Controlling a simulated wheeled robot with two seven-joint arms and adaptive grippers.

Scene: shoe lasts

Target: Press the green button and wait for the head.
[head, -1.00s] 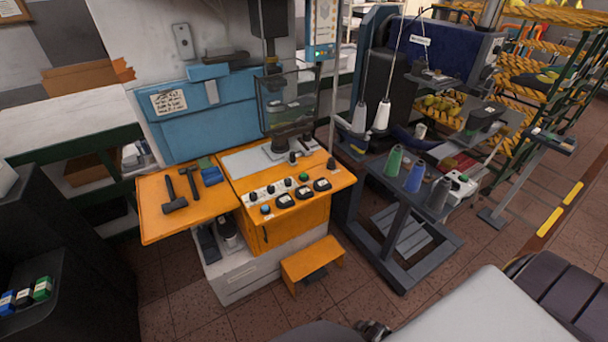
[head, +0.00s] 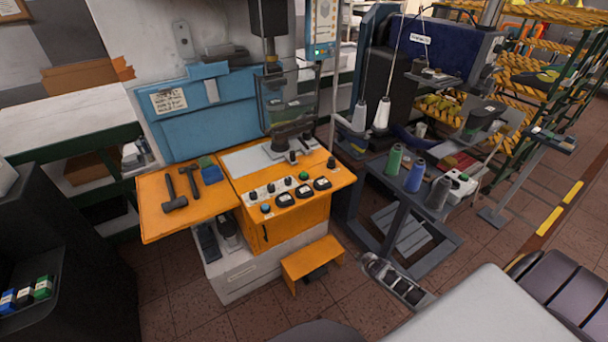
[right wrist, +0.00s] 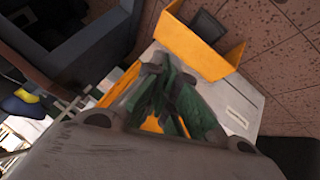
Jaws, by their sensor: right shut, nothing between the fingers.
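The green button (head: 303,176) sits on the sloped orange control panel (head: 250,222) of the press, in a row with black knobs. The press's dark upper head (head: 268,18) is above, and a clear guard (head: 290,95) stands in front of the work area. My right gripper (head: 372,264) is low at the right of the orange step, well below and apart from the button. In the right wrist view my right gripper (right wrist: 168,88) has its fingers together with nothing between them. The button cannot be made out there. My left gripper is not in view.
An orange step (head: 312,258) stands before the press; it also shows in the right wrist view (right wrist: 200,40). A grey cart (head: 410,235) with thread cones is right of the press. Two hammers (head: 175,195) lie on the orange side shelf. Open floor lies in front.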

